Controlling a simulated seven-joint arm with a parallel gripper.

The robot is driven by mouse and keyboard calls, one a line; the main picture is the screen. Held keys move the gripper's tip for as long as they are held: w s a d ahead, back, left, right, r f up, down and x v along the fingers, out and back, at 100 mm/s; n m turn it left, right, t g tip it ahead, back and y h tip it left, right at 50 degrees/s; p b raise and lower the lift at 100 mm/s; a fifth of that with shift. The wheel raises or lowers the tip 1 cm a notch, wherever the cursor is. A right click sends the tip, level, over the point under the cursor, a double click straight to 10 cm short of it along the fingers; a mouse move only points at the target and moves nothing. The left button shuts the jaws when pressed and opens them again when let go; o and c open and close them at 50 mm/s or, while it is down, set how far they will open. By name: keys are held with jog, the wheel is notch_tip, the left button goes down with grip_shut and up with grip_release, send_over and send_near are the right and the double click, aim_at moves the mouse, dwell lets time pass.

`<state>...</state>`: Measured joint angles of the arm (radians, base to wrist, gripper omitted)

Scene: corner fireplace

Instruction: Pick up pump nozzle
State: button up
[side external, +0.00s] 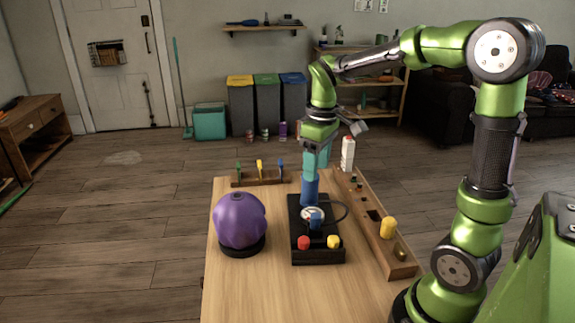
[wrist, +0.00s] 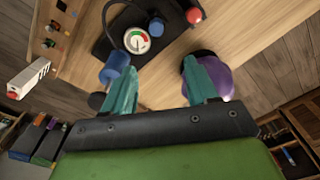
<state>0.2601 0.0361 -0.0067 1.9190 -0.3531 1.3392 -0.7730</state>
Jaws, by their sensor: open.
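A black pump base (side external: 318,256) with a round gauge (side external: 312,215) stands mid-table, with a red knob (side external: 303,242) and a yellow knob (side external: 333,241) at its front. A blue cylinder (side external: 310,192) stands at its back end. A black hose (side external: 346,209) loops on the right. In the wrist view the hose runs close to the blue cylinder (wrist: 118,72); I cannot tell whether this cylinder is the pump nozzle. My gripper (wrist: 160,64) has its teal fingers spread and empty. The left finger is near or overlaps the cylinder in view. From the side, the gripper (side external: 314,168) is above it.
A purple ball (side external: 238,219) on a black stand is left of the pump. A wooden rack (side external: 262,181) with coloured pieces is behind. A white carton (side external: 347,153) stands at the back right.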

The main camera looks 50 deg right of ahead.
jog(key=n, duration=0.3)
send_near(316, 215)
jog(key=shift+g, duration=0.3)
jog(key=f, duration=0.2)
jog(key=w+f, duration=0.1)
jog(key=f, duration=0.2)
jog(key=shift+f, duration=0.15)
jog(key=shift+s+f, duration=0.1)
jog(key=shift+f, duration=1.25)
jog(key=shift+s+f, duration=0.15)
jog(key=shift+f, duration=1.25)
jog(key=c, duration=1)
jog(key=shift+c, duration=0.2)
jog(key=shift+r, duration=0.1)
